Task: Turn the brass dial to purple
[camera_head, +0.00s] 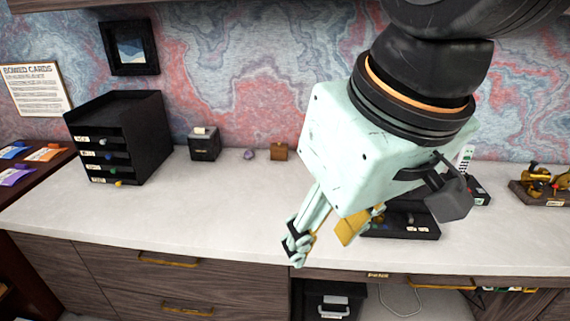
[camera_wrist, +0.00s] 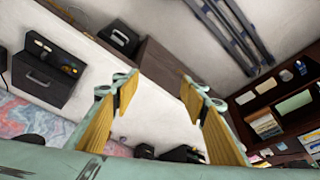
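My gripper (camera_head: 322,240) hangs over the front part of the white desk top, its yellow-padded fingers spread apart with nothing between them. In the wrist view the gripper (camera_wrist: 158,88) is also open and empty. No dial can be clearly made out in either view. A brass-coloured device (camera_head: 545,180) on a wooden base stands at the far right, well away from my gripper; I cannot tell whether it bears the dial. A black tray (camera_head: 425,233) behind and right of the gripper is partly hidden by my arm, as is the desk area behind it.
A black drawer unit (camera_head: 140,140) with coloured knobs stands at the left, beside a small black box (camera_head: 205,148). A purple stone (camera_head: 248,155) and small brown block (camera_head: 279,151) sit at the back. The desk top (camera_head: 200,205) is clear at front left.

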